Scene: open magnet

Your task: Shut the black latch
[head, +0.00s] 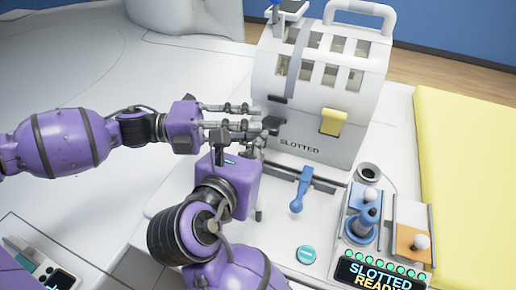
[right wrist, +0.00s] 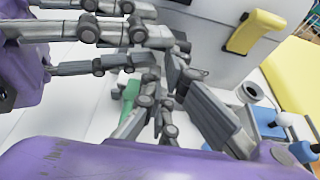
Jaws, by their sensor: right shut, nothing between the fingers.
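The black latch (head: 272,123) is a small dark flap low on the front left of the white machine (head: 310,115) in the head view. It seems to stick out from the front, but the fingers crowd it and I cannot tell its exact angle. My left gripper (head: 250,116) comes in from the left with its two fingers apart, tips just left of the latch; contact is unclear. Its fingers also cross the top left of the right wrist view (right wrist: 150,45). My right gripper (head: 254,143) is shut and empty, just below the left fingers and partly hidden.
A yellow latch (head: 333,122) is on the machine's front right. A blue lever (head: 301,190), a joystick (head: 363,225) and a lit display (head: 373,275) stand in front. A green handle (right wrist: 130,97) is close to my right fingers. A yellow pad (head: 465,170) lies right.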

